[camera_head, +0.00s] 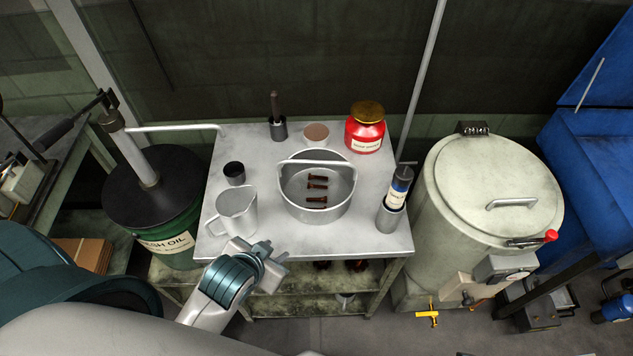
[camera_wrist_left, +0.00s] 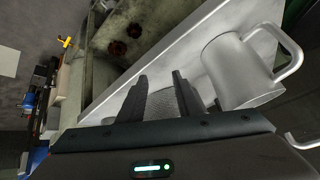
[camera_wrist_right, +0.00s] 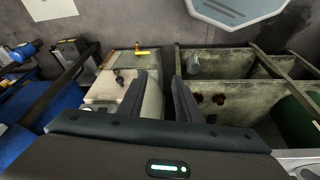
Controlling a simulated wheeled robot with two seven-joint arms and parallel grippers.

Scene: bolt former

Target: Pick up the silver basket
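The silver basket (camera_head: 305,213) is a round, open metal vessel in the middle of the grey table, with a thin handle across its top. Three dark brown bolts (camera_head: 317,187) lie inside it. My left gripper (camera_head: 265,252) is at the table's front edge, in front and to the left of the basket, apart from it.
A silver pitcher (camera_head: 237,211) stands left of the basket, close to my left gripper. A red jar (camera_head: 366,133), a brown-topped round tin (camera_head: 316,133) and a bottle in a metal cup (camera_head: 391,212) surround the basket. A green oil drum (camera_head: 177,240) and a pale lidded tank (camera_head: 488,190) flank the table (camera_head: 340,239).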

